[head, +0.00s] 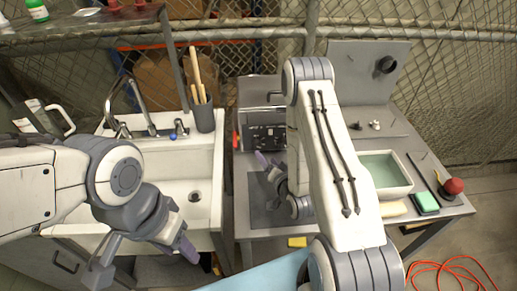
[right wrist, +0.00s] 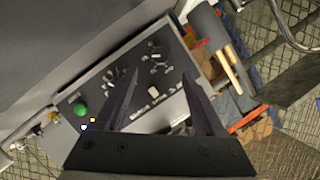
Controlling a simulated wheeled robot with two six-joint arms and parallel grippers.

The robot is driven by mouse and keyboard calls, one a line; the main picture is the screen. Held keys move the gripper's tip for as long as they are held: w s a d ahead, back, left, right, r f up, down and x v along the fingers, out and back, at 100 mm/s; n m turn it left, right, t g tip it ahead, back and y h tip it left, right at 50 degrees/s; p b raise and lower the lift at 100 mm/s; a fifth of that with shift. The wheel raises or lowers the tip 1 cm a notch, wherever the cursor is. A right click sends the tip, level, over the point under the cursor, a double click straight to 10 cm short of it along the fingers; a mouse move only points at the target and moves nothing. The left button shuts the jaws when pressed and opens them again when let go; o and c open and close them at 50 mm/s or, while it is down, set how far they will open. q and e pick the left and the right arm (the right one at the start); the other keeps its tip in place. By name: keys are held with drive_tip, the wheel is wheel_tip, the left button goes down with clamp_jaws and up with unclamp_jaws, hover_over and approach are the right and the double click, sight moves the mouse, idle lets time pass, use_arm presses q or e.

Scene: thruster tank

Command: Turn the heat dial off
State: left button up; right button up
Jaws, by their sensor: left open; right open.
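The dark control panel (head: 265,138) is on the front of a grey box on the right-hand table. In the right wrist view the panel (right wrist: 112,72) shows pale knobs with markings and a green button (right wrist: 80,109). I cannot read which knob is the heat dial; one pale knob (right wrist: 154,88) lies between my fingers in that view. My right gripper (head: 266,165) is open and empty, just in front of the panel; its fingers (right wrist: 160,76) point at it, with no visible contact. My left gripper (head: 145,260) is open and empty in front of the sink.
A white sink (head: 190,165) with a faucet stands left of the table. A grey cup (head: 203,115) with wooden handles stands on its back edge. A pale basin (head: 385,172), green sponge (head: 426,203) and red ball (head: 453,187) are on the table's right side. An orange cable (head: 455,265) lies on the floor.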

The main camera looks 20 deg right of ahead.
sight(257, 146)
drive_tip(key=p+x, duration=0.2)
drive_tip(key=x, duration=0.5)
drive_tip(key=shift+w, duration=0.1)
drive_tip(key=shift+w+f+p, duration=0.25)
drive_tip(key=shift+w+p, duration=0.05)
drive_tip(key=shift+w, duration=0.3)
clamp_jaws()
